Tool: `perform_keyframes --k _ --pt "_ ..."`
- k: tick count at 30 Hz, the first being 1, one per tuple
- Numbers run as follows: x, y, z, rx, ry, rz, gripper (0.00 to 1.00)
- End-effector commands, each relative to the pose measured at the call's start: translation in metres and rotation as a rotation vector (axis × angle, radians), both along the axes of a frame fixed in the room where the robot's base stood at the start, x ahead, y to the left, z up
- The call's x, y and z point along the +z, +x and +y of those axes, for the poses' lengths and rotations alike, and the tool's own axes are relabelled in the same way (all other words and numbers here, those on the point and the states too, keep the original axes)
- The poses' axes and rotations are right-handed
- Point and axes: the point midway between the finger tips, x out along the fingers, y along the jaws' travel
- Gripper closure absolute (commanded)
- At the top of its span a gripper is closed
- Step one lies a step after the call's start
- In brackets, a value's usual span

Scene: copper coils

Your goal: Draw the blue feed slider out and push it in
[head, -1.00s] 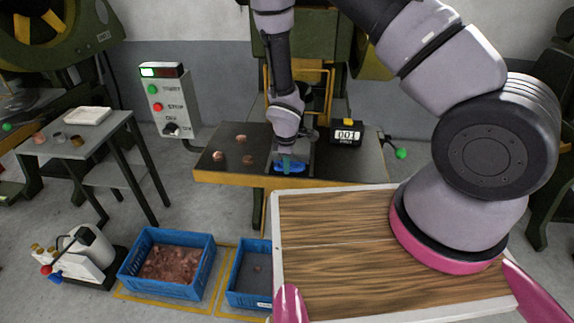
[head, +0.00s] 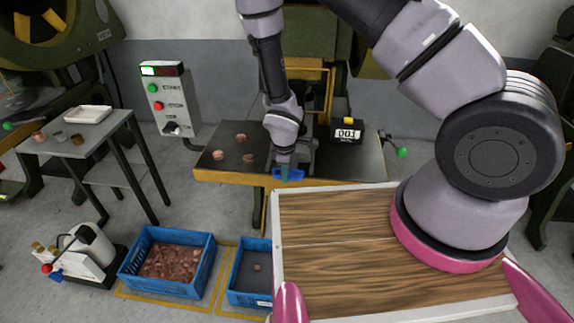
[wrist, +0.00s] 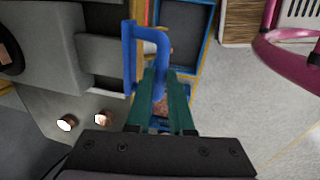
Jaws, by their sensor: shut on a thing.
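The blue feed slider (head: 290,174) shows at the front edge of the press table in the head view. In the wrist view its blue bar handle (wrist: 148,33) runs between the green fingers. My gripper (head: 283,172) is shut on this handle, pointing down at the table's front edge; it also shows in the wrist view (wrist: 160,80). The fingers hide part of the handle.
The press table (head: 215,174) holds several copper pieces on its left and a counter box (head: 346,131) on its right. A blue crate of copper pieces (head: 165,263) and another blue crate (head: 235,285) stand on the floor. A control box (head: 171,103) stands at left.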

Motion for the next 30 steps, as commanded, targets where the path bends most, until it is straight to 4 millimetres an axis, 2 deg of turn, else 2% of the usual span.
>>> perform_keyframes --k 1,3,6,16,17,18,19,30 --pt "0.000 -0.012 0.004 0.007 -0.001 0.001 1.00" --pt "0.000 -0.024 0.006 0.005 -0.001 0.001 1.00" --pt "0.000 -0.034 0.007 0.004 0.000 0.000 1.00" --pt "0.000 -0.039 0.008 0.004 0.000 0.003 1.00" --pt "0.000 -0.040 0.008 0.004 0.000 0.003 0.73" --pt "0.000 -0.039 0.008 0.004 0.000 0.003 0.57" --pt "0.000 -0.039 0.008 0.004 0.000 0.003 0.50" --pt "0.004 -0.037 0.008 0.001 0.002 0.000 0.50"
